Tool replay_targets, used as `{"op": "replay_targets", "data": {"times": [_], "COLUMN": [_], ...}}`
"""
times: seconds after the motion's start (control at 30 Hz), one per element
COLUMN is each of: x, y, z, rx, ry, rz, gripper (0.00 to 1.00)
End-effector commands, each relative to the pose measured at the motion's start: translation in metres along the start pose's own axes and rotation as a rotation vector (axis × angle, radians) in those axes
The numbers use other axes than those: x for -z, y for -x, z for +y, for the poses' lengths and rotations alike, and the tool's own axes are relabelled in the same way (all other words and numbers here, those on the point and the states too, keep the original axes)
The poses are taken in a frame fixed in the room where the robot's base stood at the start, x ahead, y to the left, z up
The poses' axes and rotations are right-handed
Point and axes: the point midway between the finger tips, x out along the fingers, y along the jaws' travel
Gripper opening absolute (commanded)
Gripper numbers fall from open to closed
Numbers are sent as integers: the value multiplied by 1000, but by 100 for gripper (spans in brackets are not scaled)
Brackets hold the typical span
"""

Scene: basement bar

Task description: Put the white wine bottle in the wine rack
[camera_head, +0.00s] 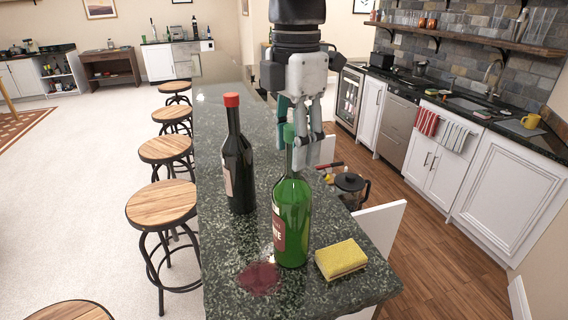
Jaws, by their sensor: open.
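A green glass bottle (291,215) with a green cap and a dark red and pale label stands upright near the front end of the dark stone bar top. By its colour it looks like the white wine bottle. A darker bottle (238,165) with a red cap stands upright behind it to the left. My gripper (306,150) points down, open, at the green bottle's neck, just behind and to the right of it in the picture. I cannot tell whether the fingers touch the neck. No wine rack is clearly recognisable in this view.
A yellow sponge (341,259) lies right of the green bottle, and a dark red spill (259,278) lies left of its base. A French press (351,187) stands lower, right of the bar. Wooden stools (162,204) line the bar's left side. The bar top farther back looks clear.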

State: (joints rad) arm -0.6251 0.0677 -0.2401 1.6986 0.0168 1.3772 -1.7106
Motion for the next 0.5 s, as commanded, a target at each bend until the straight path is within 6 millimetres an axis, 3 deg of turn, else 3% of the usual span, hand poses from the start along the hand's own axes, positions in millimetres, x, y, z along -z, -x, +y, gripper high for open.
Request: {"op": "replay_targets", "data": {"times": [0.2, 0.4, 0.5], "x": [0, 0, 0], "y": [-1, -1, -1], "z": [0, 0, 0], "rx": [0, 0, 0], "ry": [0, 0, 0], "rz": [0, 0, 0], "gripper": [46, 1, 0]}}
